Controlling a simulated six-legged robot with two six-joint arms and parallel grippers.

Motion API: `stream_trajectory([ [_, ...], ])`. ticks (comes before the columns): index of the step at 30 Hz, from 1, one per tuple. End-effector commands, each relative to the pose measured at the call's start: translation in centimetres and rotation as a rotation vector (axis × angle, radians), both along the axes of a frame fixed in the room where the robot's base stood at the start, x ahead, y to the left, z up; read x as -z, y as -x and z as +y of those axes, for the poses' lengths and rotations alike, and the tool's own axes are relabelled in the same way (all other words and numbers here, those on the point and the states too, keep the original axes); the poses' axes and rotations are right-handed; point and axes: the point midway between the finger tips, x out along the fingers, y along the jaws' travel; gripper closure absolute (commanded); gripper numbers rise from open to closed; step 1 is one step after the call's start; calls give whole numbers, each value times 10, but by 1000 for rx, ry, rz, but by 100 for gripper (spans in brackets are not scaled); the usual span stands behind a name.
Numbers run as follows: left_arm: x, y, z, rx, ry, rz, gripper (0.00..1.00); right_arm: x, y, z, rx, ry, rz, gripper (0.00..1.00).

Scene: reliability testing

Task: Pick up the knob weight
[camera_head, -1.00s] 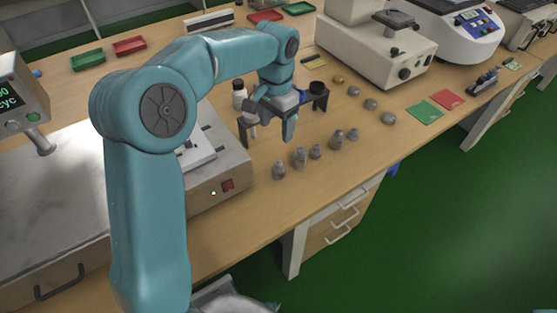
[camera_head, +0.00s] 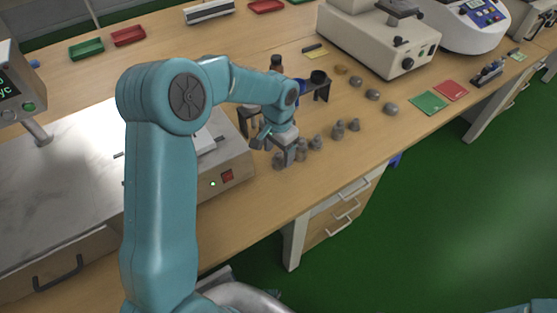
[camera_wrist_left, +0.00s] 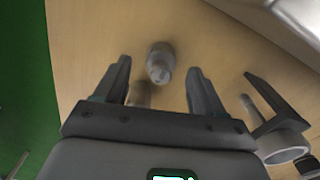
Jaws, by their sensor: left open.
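My left gripper (camera_head: 277,148) is low over the left end of this row, partly covering the weights there. In the left wrist view my left gripper (camera_wrist_left: 157,82) is open and empty. One knob weight (camera_wrist_left: 160,60) shows just beyond and between its fingertips. Another weight (camera_wrist_left: 140,93) is nearer the palm and partly hidden. My right gripper is not in view.
Several rounded grey pieces (camera_head: 372,95) lie to the right. Green (camera_head: 429,102) and red (camera_head: 452,90) cards lie farther right.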

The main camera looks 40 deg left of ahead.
Motion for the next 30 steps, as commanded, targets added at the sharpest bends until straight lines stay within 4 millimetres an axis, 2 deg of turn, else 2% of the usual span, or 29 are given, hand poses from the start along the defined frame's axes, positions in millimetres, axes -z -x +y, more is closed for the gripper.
stream_trajectory([
  [4, 20, 0, 0, -2, 2, 2, 31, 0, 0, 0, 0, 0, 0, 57],
  [12, 24, -1, 1, -1, 0, 0, 31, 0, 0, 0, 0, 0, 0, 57],
  [14, 24, -1, 1, -1, 1, 0, 47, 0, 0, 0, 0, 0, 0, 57],
  [18, 24, -1, 1, -1, 1, 0, 92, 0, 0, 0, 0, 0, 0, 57],
  [19, 23, -1, 1, -1, 1, 0, 100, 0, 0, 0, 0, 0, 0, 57],
  [30, 16, -2, 1, -2, 1, -3, 100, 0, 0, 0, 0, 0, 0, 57],
])
